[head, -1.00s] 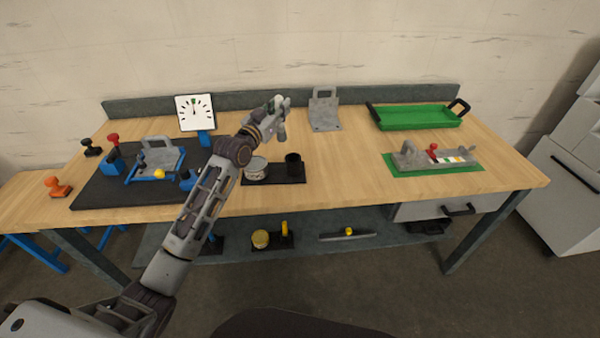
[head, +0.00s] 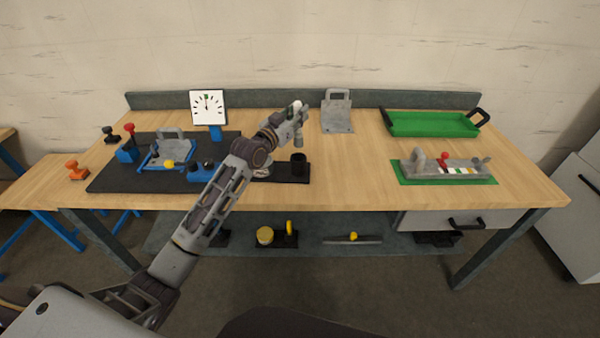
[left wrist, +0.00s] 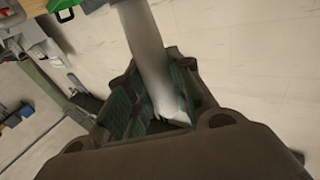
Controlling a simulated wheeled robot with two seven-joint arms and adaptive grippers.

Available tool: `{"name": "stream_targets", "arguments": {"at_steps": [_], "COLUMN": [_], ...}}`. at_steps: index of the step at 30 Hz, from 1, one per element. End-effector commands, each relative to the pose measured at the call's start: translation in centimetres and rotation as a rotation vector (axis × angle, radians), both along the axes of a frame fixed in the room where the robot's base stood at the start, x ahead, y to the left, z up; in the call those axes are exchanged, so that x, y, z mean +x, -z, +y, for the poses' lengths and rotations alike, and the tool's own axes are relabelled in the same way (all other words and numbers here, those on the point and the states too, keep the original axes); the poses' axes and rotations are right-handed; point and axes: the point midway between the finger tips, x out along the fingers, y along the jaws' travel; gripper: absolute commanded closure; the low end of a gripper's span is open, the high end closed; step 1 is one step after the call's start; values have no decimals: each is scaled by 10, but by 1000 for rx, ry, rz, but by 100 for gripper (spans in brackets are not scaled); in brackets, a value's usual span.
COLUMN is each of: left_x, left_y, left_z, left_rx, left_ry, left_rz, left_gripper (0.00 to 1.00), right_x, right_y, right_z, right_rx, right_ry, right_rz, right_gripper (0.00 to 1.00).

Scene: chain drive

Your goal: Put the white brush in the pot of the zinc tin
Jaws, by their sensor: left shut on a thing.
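My left gripper (head: 298,115) is shut on the white brush (head: 297,104). Its white end shows at the fingers in the head view; the rest is partly hidden. In the left wrist view the brush (left wrist: 146,50) is a pale rod between the dark green finger pads. The black pot (head: 298,163) stands upright on a dark base (head: 290,179) on the bench. In the head view the gripper appears above the pot, apart from it. The zinc tin (head: 262,171) is beside the pot, mostly hidden by my left arm. My right gripper is out of view.
A dark mat (head: 115,178) with blue fixtures lies at left, with a dial (head: 208,107) behind. A grey bracket (head: 337,112) and a green tray (head: 432,124) stand at the back. A grey fixture on a green mat (head: 405,178) is at right. Bare wood lies right of the pot.

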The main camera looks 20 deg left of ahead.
Motion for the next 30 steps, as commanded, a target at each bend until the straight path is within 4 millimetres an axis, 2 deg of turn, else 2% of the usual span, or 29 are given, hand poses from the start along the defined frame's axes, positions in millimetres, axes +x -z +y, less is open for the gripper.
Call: {"name": "stream_targets", "arguments": {"at_steps": [5,24,30], "left_x": [0,0,0], "left_y": [14,14,25], "left_z": [-1,-1,-1], "left_rx": [-2,-7,-7], "left_ry": [8,9,9], "left_rz": [29,66,69], "left_gripper": [100,100,100], "right_x": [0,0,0], "right_y": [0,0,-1], "right_z": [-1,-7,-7], "right_rx": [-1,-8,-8], "right_ry": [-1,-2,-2], "right_rz": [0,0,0], "right_gripper": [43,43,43]}}
